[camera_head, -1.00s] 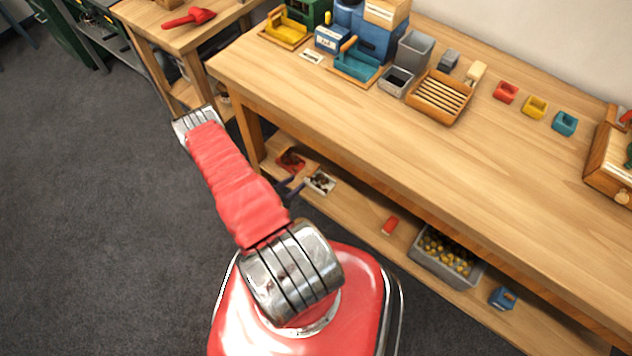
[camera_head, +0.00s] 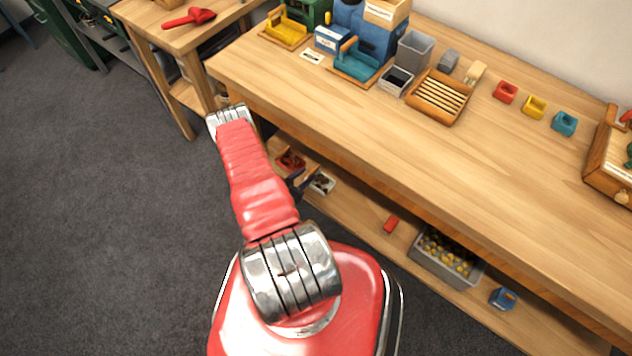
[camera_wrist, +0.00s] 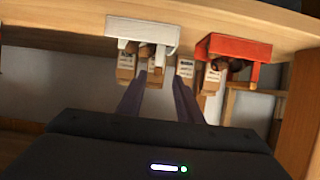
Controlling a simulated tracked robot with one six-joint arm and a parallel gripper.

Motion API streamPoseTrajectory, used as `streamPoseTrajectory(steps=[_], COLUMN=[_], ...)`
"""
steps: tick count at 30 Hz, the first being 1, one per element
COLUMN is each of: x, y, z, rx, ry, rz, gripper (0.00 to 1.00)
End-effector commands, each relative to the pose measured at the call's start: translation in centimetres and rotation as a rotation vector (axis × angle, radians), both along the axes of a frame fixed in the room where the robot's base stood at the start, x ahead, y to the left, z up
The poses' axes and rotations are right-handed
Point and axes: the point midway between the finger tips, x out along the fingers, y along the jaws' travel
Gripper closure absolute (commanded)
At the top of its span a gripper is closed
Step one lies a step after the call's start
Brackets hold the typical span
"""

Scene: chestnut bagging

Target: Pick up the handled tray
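I cannot tell for sure which piece is the handled tray. Small trays with raised handles stand on the bench: a yellow one (camera_head: 283,33) and a teal one (camera_head: 352,68). On the lower shelf are a red tray (camera_head: 289,163) and a white tray (camera_head: 321,184), both holding dark brown pieces. In the wrist view the white tray (camera_wrist: 140,27) and the red tray (camera_wrist: 235,45) appear upside down near the fingertips. My gripper (camera_wrist: 158,78) is open, its two dark fingers apart, with nothing seen held. My arm hides most of it in the head view.
The bench top (camera_head: 420,150) overhangs the lower shelf (camera_head: 365,225). A slatted wooden tray (camera_head: 440,97), grey bins and small coloured blocks stand on the bench. A grey crate (camera_head: 446,258) of yellow-brown pieces and a blue item (camera_head: 503,299) sit on the shelf. The floor at left is clear.

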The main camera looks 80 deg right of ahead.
Motion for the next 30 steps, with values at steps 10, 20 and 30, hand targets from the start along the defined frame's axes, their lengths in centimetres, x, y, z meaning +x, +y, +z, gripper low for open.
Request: streamPoseTrajectory(steps=[10, 20, 30], x=[-1.4, -2.1, -2.1], y=[-2.4, -4.4, -4.4], z=[-1.0, -1.8, -1.8], rx=[0.000, 0.000, 0.000], ry=[-0.001, 0.000, 0.000], rz=[-0.004, -0.001, -0.001], gripper=[0.67, 0.67, 0.67])
